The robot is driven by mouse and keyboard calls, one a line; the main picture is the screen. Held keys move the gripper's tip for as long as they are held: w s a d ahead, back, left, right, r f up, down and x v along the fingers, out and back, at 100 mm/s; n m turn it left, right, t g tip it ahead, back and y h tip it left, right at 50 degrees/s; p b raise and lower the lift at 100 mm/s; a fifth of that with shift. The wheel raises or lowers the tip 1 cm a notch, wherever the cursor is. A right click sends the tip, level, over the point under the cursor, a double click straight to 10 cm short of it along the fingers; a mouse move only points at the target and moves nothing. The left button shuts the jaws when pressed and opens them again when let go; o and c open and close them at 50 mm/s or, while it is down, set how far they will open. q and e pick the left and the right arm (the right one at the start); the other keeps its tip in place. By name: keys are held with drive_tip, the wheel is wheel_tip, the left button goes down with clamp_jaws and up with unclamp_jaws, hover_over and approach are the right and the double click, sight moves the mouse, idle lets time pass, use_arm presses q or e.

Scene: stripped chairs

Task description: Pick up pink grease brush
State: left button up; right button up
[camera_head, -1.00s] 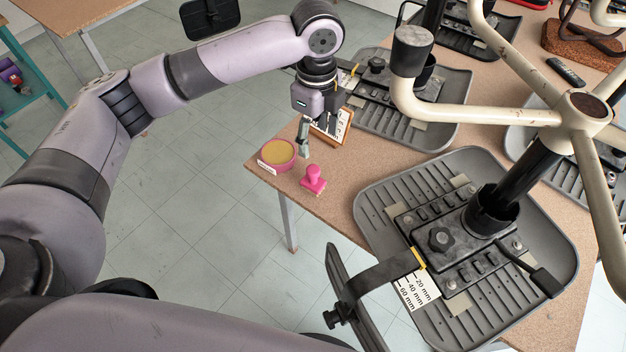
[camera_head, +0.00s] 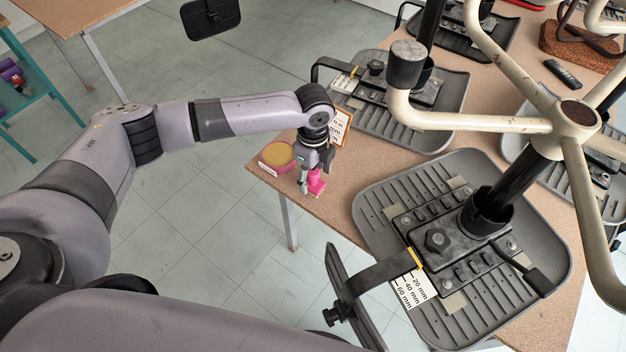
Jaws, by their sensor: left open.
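The pink grease brush (camera_head: 316,184) stands on the tabletop near its left corner. Its upper part is hidden by my gripper. My left gripper (camera_head: 309,178) points down right at the brush, with its fingers at the brush's height. It is open, and a finger shows at the brush's left side. Whether the fingers touch the brush cannot be told. A round pink tin (camera_head: 277,154) with yellow grease and a small label stands just left of the gripper. My right gripper is not in view.
A grey ribbed chair part (camera_head: 385,215) with a black post lies right of the brush. A cream chair base (camera_head: 480,124) rises over it. A small framed card (camera_head: 341,127) stands behind my gripper. The table's left edge is close, with open floor beyond.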

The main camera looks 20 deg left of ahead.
sight(316, 186)
use_arm(q)
drive_tip(key=shift+w+f, duration=0.1)
drive_tip(key=shift+f, duration=1.2)
drive_tip(key=shift+c, duration=0.4)
drive_tip(key=c, duration=1.2)
